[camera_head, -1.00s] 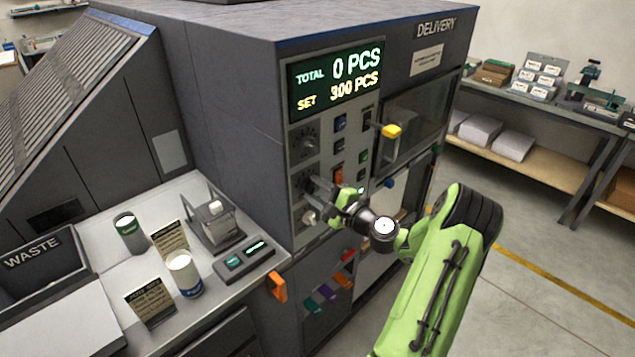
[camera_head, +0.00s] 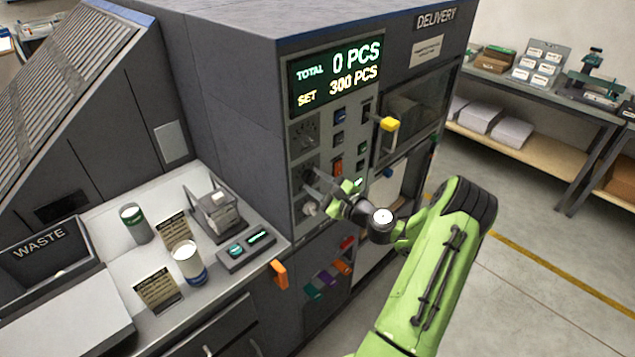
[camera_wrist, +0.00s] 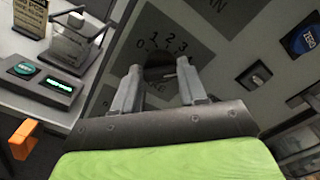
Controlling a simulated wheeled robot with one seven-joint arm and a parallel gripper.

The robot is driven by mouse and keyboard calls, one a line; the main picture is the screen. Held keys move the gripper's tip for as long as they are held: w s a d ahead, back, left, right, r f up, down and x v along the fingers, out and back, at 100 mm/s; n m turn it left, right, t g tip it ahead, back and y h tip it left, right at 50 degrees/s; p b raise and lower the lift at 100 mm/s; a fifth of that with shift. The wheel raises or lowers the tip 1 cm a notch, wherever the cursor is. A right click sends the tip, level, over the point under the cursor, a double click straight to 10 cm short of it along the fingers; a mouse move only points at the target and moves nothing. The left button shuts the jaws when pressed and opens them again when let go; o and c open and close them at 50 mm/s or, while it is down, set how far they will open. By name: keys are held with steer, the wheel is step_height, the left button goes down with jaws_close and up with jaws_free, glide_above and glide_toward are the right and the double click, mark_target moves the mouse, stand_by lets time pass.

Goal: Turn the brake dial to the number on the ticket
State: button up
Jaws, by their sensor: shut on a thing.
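The brake dial (camera_wrist: 157,66) is a dark round knob on a grey plate printed with 0, 1, 2, 3 in the wrist view. Part of its label and the rest of its scale are hidden. My gripper (camera_wrist: 161,78) is shut on the dial, one finger on either side. In the head view my gripper (camera_head: 319,184) is at the control panel (camera_head: 297,225) and hides most of this dial. Printed cards stand on the counter, one at the back (camera_head: 172,229) and one in front (camera_head: 158,289); I cannot read them or tell which is the ticket.
Another dial (camera_head: 304,139) is above, and a pale knob (camera_head: 310,208) is just below my gripper. A yellow handle (camera_head: 389,124) sticks out to the right. An orange lever (camera_head: 279,274) is below left. The floor at right is clear.

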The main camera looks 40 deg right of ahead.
steer(key=shift+f, duration=0.1)
steer(key=o, duration=1.1)
steer(key=shift+c, duration=0.2)
steer(key=s+b, duration=0.2)
steer(key=s, duration=1.3)
steer(key=shift+s+d, duration=0.2)
steer(key=shift+s, duration=0.2)
